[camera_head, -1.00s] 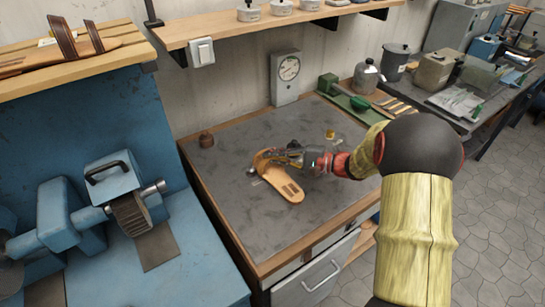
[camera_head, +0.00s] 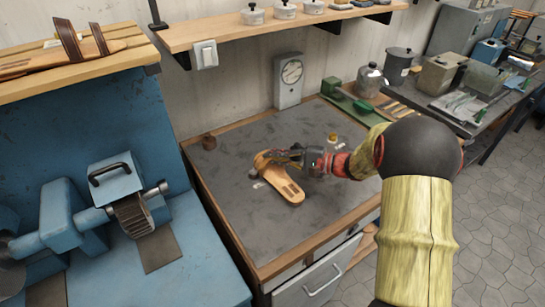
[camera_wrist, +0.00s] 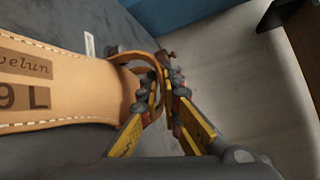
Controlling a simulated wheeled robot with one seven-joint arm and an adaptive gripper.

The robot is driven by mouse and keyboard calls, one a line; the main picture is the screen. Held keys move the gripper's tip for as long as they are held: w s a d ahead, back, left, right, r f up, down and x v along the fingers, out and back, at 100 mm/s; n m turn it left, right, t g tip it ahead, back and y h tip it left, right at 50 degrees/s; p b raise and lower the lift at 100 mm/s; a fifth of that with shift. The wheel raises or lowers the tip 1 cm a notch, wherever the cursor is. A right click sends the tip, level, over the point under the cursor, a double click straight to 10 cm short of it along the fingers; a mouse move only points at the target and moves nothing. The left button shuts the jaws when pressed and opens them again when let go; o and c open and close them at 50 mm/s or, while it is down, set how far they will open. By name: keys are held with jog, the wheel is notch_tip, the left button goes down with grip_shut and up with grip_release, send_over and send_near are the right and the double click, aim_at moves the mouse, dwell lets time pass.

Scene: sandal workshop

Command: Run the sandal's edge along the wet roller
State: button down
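The tan sandal (camera_head: 282,186) is over the grey bench top, its sole showing two dark stamped marks. My gripper (camera_head: 291,157) is at its strap end. In the wrist view the sandal (camera_wrist: 70,95) fills the left side, and its leather strap (camera_wrist: 145,57) reaches in between the fingertips of my gripper (camera_wrist: 168,82). The fingers are close together on the strap. I cannot tell whether the sole touches the bench. On the left, a ribbed roller (camera_head: 133,215) sits under a blue hood on the blue machine (camera_head: 60,215); whether it is wet cannot be told.
A wooden shelf (camera_head: 80,70) overhangs the blue machine. Bench space left of the sandal is clear.

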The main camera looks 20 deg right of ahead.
jog(key=shift+w+a, duration=0.2)
jog(key=shift+w, duration=0.6)
dwell(0.4)
jog(key=shift+w+d+b, duration=0.1)
jog(key=shift+d+b, duration=0.3)
jog(key=shift+b, duration=0.1)
dwell(0.4)
jog(key=shift+a, duration=0.3)
dwell(1.3)
jog(key=shift+w, duration=0.1)
dwell(0.4)
jog(key=shift+w+a, duration=0.1)
jog(key=shift+w, duration=0.25)
jog(key=shift+w+a+b, duration=0.3)
jog(key=shift+w+a, duration=0.05)
jog(key=shift+w, duration=0.4)
jog(key=shift+w+a+b, duration=0.25)
jog(key=shift+w+a, duration=0.05)
jog(key=shift+w, duration=0.45)
jog(key=shift+w+a+b, duration=0.3)
jog(key=shift+w+a, duration=0.05)
jog(key=shift+w, duration=0.4)
dwell(1.2)
